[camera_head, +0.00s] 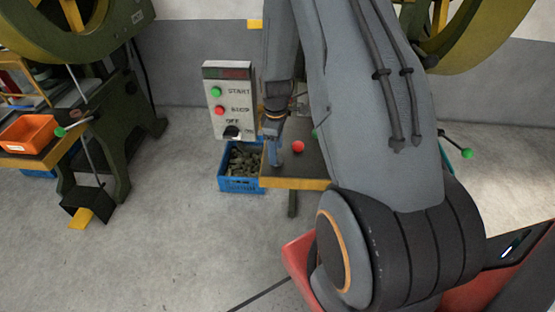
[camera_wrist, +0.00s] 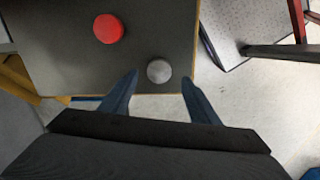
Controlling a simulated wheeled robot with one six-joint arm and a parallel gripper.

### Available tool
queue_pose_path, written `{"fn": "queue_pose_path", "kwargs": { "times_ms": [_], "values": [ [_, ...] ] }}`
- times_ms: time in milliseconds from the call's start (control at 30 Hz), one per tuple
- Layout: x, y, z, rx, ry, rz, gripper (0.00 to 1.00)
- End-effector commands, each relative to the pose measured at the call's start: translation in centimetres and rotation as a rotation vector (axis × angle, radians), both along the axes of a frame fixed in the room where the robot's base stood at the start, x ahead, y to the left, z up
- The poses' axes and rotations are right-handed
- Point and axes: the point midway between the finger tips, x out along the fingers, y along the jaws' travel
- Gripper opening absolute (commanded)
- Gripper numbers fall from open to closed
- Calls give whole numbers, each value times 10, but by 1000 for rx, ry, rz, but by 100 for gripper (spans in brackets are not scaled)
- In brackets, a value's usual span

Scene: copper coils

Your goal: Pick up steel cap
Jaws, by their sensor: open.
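The steel cap is a small round grey disc (camera_wrist: 159,70) lying near the edge of the dark tabletop (camera_wrist: 60,62) in the wrist view. My gripper (camera_wrist: 160,78) is open, with one blue-grey finger on each side of the cap in the picture and a gap to it on both sides. I cannot tell how high the fingers are above it. In the head view my gripper (camera_head: 273,152) hangs at the left end of the small table (camera_head: 312,170). I cannot make out the steel cap there.
A red round cap (camera_wrist: 108,28) lies near the steel cap; it also shows in the head view (camera_head: 298,147). A blue crate (camera_head: 241,185) of metal parts stands left of the table. A control box (camera_head: 230,100) is behind. Open floor (camera_head: 170,235) lies at front left.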

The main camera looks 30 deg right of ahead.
Motion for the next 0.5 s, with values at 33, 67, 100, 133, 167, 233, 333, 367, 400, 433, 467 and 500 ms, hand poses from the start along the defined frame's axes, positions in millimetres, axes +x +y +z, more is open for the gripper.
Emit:
{"fn": "queue_pose_path", "kwargs": {
  "times_ms": [33,67,100,133,167,233,333,367,400,433,467,500],
  "values": [
    [-2,-2,-5,1,2,-1,56],
    [-2,-4,-8,1,3,-1,56],
    [-3,-5,-13,1,4,-1,56],
    [-2,-4,-16,1,2,0,56],
    [-2,-4,-20,0,1,0,56],
    [-2,-4,-26,0,1,0,56],
    [-2,-4,-32,0,1,0,56],
    [-2,-4,-33,1,1,0,56],
    [-1,-4,-33,0,0,0,56],
    [-1,-4,-34,0,0,0,56],
    [-1,-4,-34,-1,-1,0,56],
    [-1,-4,-34,-1,-1,0,56]
  ]
}}
